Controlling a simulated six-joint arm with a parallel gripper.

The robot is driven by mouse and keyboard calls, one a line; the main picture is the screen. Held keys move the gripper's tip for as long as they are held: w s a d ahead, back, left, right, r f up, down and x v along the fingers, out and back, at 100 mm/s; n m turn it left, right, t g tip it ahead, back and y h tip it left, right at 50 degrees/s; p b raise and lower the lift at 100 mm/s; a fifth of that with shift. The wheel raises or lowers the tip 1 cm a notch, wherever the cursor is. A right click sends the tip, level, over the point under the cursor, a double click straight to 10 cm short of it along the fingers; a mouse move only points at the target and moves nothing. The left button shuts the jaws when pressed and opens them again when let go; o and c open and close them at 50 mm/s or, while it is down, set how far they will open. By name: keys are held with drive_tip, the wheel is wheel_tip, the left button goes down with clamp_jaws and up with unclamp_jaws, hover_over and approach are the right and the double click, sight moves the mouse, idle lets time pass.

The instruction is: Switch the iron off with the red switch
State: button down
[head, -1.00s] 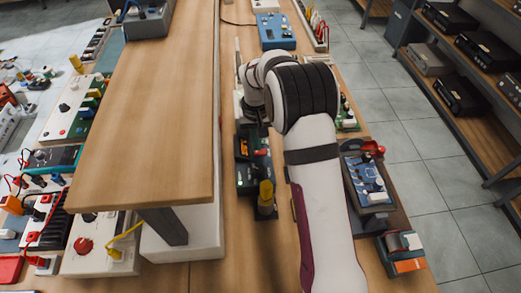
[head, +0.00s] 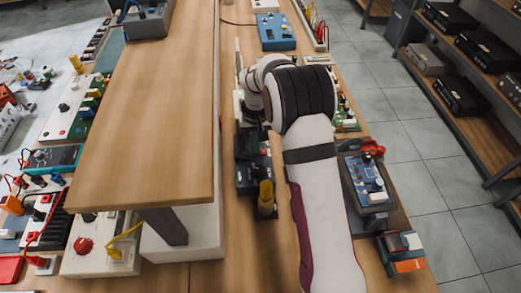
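The soldering station (head: 250,178) is a dark green box on the bench, left of my arm. A yellow holder (head: 266,196) stands at its near right corner; I cannot make out the iron itself. My gripper (head: 248,150) is dark and points down over the far part of the station. It hides the orange display and the red switch. I cannot tell whether it touches the station, or whether its fingers are open or shut.
A raised wooden shelf (head: 150,100) runs close along the left of the station. A blue circuit board unit (head: 367,182) lies right of my arm. A blue instrument (head: 275,32) stands farther back. Bare bench shows in front of the station.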

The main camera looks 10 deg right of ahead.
drive_tip(key=shift+r, duration=3.5)
drive_tip(key=s+d+r+m+y, duration=0.15)
drive_tip(key=s+r, duration=0.35)
drive_tip(key=s, duration=0.5)
drive_tip(key=s+d+r+m+h, duration=0.1)
drive_tip(key=s+r+m, duration=0.1)
drive_tip(key=s+r, duration=0.55)
drive_tip(key=s+f+m+y, duration=0.1)
drive_tip(key=s+f, duration=0.3)
drive_tip(key=s, duration=1.3)
drive_tip(key=shift+a+m, duration=0.35)
drive_tip(key=shift+m, duration=0.2)
